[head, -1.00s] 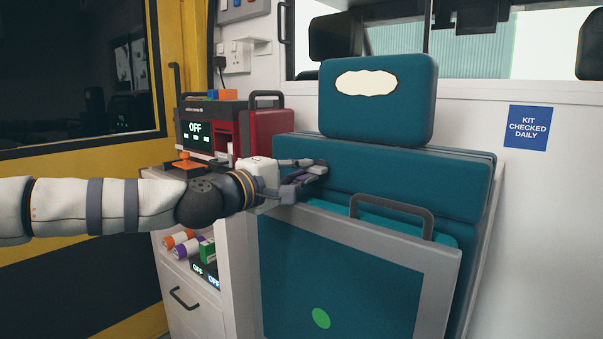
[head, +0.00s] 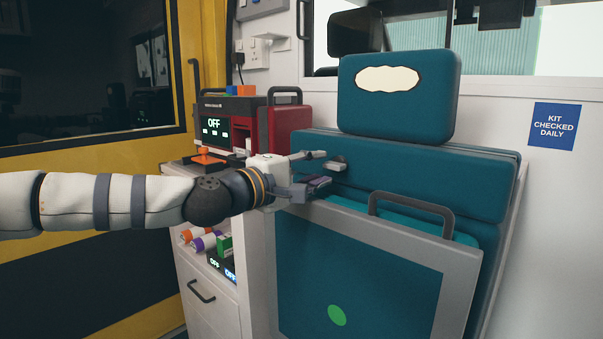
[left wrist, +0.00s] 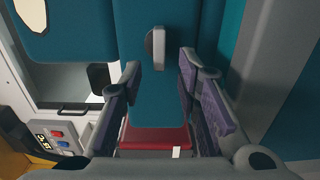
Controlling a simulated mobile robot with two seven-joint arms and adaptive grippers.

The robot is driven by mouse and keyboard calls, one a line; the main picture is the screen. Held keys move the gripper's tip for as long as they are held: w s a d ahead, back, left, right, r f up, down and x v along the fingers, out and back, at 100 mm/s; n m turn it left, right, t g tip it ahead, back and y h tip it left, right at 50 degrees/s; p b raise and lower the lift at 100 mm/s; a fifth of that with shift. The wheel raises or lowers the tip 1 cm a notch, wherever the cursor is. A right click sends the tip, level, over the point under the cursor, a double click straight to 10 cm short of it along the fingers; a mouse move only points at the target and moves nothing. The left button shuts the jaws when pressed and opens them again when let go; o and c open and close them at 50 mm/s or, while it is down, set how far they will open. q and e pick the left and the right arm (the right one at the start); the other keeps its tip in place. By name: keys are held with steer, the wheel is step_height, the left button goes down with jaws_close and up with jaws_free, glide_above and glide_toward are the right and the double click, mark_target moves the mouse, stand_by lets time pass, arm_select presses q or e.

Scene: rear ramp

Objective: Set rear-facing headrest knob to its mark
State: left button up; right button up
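The grey knob (head: 336,163) sits on the upper front of the teal seat back, below the teal headrest (head: 400,95). In the left wrist view the knob (left wrist: 157,48) is a pale upright bar on a dark round base, ahead of and between the finger lines. My left gripper (head: 318,170) is open and empty, just left of the knob and apart from it. Its two fingers (left wrist: 160,85) with purple pads are spread wide. I cannot make out a mark beside the knob. My right gripper is in neither view.
A framed teal panel (head: 463,270) with a dark handle (head: 410,205) stands in front of the seat, below my gripper. A red device (head: 285,130) reading OFF stands on the white cabinet (head: 212,318) at left. A blue sign (head: 555,126) hangs on the right wall.

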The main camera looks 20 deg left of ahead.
arm_select(q)
steer(key=v, duration=1)
steer(key=shift+s, duration=0.2)
